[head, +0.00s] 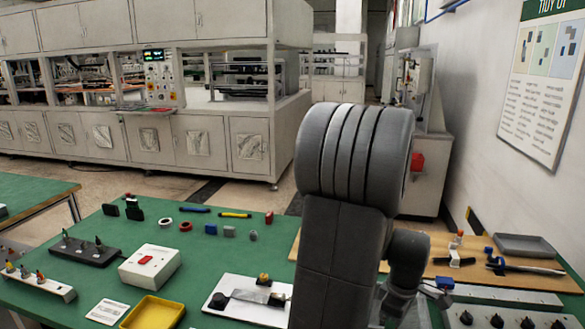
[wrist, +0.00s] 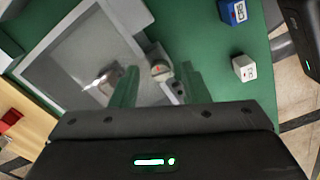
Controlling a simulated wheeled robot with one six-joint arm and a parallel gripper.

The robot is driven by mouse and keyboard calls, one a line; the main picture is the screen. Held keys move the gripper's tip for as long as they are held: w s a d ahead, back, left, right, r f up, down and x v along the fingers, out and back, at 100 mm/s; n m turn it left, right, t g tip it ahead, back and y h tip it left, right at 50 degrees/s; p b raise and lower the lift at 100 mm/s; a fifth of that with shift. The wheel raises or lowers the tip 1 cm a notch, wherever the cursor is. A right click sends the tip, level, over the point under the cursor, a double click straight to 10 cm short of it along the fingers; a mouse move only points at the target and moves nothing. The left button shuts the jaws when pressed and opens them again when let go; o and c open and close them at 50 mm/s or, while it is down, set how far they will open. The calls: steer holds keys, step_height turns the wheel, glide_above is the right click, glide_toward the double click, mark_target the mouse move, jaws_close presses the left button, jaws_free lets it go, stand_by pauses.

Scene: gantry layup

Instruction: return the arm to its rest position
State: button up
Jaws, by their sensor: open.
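My arm (head: 345,220) rises large through the middle of the head view and bends down at its right side toward the bench. The gripper's fingers cannot be made out there. In the wrist view my gripper (wrist: 158,70) shows two greenish fingers set apart, with nothing held between them. Beyond the fingertips are a small round pale knob with an orange mark (wrist: 161,69) and the side of a grey tray (wrist: 60,55). I cannot tell how far below the fingers they are.
The green bench (head: 100,240) holds a white box with a red button (head: 150,265), a yellow tray (head: 153,314) and several small parts. At right, a wooden board (head: 440,272) carries tools and a grey tray (head: 525,246). The wrist view shows a white block (wrist: 244,68) and a blue block (wrist: 232,12).

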steer(key=m, duration=0.4)
steer(key=shift+m, duration=0.4)
steer(key=m, duration=0.5)
steer(key=m+b, duration=0.1)
steer(key=m, duration=0.8)
steer(key=shift+m, duration=0.3)
steer(key=shift+s, duration=0.1)
